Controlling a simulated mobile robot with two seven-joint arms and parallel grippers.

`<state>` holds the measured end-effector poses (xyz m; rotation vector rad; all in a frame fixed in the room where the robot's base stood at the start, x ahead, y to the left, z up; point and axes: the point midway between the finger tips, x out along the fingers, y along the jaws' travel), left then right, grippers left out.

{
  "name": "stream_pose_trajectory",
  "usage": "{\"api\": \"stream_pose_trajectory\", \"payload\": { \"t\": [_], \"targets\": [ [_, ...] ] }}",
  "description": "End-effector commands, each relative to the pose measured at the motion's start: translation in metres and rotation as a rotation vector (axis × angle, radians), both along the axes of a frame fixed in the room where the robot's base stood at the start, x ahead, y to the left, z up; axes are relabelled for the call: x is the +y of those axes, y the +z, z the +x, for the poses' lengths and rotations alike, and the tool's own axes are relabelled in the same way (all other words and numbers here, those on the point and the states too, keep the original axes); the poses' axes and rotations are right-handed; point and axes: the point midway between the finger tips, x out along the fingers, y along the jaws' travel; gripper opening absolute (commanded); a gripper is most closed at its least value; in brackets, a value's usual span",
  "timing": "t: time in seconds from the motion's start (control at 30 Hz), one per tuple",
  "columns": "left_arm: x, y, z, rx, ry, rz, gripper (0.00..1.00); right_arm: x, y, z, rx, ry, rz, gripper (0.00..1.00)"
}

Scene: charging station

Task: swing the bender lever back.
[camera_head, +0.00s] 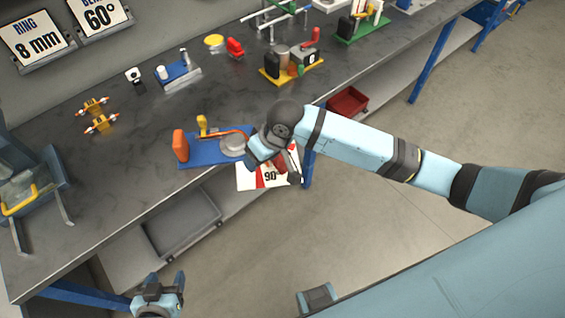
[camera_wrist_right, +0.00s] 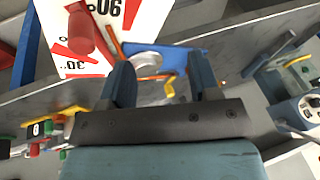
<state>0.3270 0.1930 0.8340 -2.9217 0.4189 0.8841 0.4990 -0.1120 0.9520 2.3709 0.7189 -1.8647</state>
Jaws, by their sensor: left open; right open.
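The bender has a blue base (camera_head: 200,154) at the table's front edge, with an orange block, a yellow knob (camera_head: 202,121) and a grey disc (camera_head: 232,146). An orange rod lies across it. The red lever handle (camera_head: 280,166) is at its right, over the white angle card (camera_head: 255,178), partly hidden by my right gripper. In the right wrist view the red lever handle (camera_wrist_right: 82,34) is left of the fingers, not between them. My right gripper (camera_wrist_right: 160,80) is open and empty, with the base and disc beyond. My left gripper (camera_head: 160,288) is open and empty, low in front of the table.
A blue machine with a yellow handle (camera_head: 20,200) stands at the table's left end. Orange-yellow fittings (camera_head: 97,114), a blue fixture (camera_head: 178,72) and a yellow-based device (camera_head: 290,66) are farther back. A grey bin (camera_head: 182,222) and a red bin (camera_head: 347,102) sit below the tabletop.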

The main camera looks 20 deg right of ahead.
Motion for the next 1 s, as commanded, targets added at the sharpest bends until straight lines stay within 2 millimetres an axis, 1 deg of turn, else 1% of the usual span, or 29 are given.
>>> {"api": "stream_pose_trajectory", "payload": {
  "t": [0.03, 0.2, 0.33, 0.47, 0.57, 0.67, 1.0],
  "targets": [
    [0.000, -0.006, 0.000, -0.001, 0.000, 0.000, 0.59, -0.012, 0.006, 0.010, 0.025, -0.003, -0.059, 0.57],
    [0.000, -0.013, 0.001, -0.002, -0.001, 0.000, 0.59, -0.047, 0.029, 0.023, 0.130, -0.040, -0.231, 0.57],
    [0.000, -0.015, 0.001, -0.002, -0.001, 0.000, 0.59, -0.063, 0.041, 0.027, 0.173, -0.064, -0.308, 0.57],
    [0.000, -0.015, 0.001, -0.002, -0.002, 0.001, 0.59, -0.069, 0.043, 0.028, 0.188, -0.075, -0.334, 0.57],
    [0.000, -0.015, 0.001, -0.002, -0.002, 0.001, 0.59, -0.069, 0.034, 0.027, 0.191, -0.075, -0.335, 0.57],
    [0.000, -0.015, 0.001, -0.002, -0.002, 0.001, 0.59, -0.069, 0.017, 0.027, 0.192, -0.074, -0.334, 0.57],
    [0.000, -0.015, 0.001, -0.003, -0.002, 0.000, 0.59, -0.069, -0.054, 0.027, 0.190, -0.073, -0.334, 0.57]
  ]
}}
